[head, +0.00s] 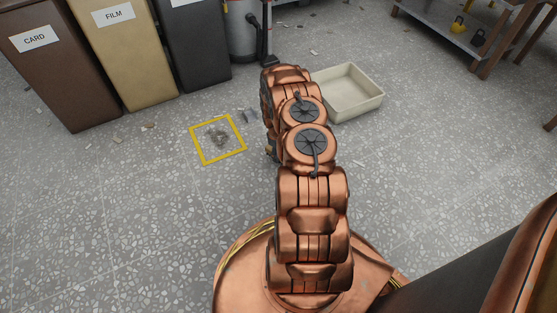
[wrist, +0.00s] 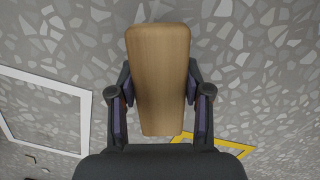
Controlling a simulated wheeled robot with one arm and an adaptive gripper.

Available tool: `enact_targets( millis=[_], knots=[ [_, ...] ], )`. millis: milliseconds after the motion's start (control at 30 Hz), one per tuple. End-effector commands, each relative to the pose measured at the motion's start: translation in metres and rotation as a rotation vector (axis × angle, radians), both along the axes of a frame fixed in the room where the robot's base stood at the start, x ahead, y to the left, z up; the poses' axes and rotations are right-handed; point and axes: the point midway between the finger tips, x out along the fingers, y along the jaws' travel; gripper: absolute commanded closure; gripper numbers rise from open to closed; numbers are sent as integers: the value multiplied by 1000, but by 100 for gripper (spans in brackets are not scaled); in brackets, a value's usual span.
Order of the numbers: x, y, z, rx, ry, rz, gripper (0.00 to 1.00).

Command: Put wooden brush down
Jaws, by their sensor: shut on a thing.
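The wooden brush (wrist: 158,55) fills the middle of the wrist view as a plain, pale wooden block, wider at the top of the picture. Its bristles are not visible. My gripper (wrist: 160,88) is shut on it, with one dark finger on each side. The speckled floor shows behind the brush, but the gap between them is hard to judge. In the head view my copper arm hides most of the gripper and brush.
A yellow floor outline (head: 193,143) surrounds a small grey pile (head: 217,137). A cream tray (head: 373,104) stands right of my arm. Labelled bins (head: 128,60) line the back left. A white outline (wrist: 45,80) shows in the wrist view. Floor at left front is mostly clear.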

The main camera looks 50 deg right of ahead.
Motion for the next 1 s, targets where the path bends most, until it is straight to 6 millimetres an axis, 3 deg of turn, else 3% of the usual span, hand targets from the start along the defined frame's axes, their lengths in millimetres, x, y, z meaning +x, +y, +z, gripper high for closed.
enact_targets(
  millis=[133, 400, 800, 833, 1000],
  knots=[
    [6, 0, -1, 0, -1, 1, 89],
    [5, 1, -37, 2, 1, 0, 89],
    [5, 1, -39, 1, 0, 1, 89],
    [5, 1, -38, 1, 0, 1, 48],
    [5, 1, -38, 1, 0, 0, 31]
  ],
)
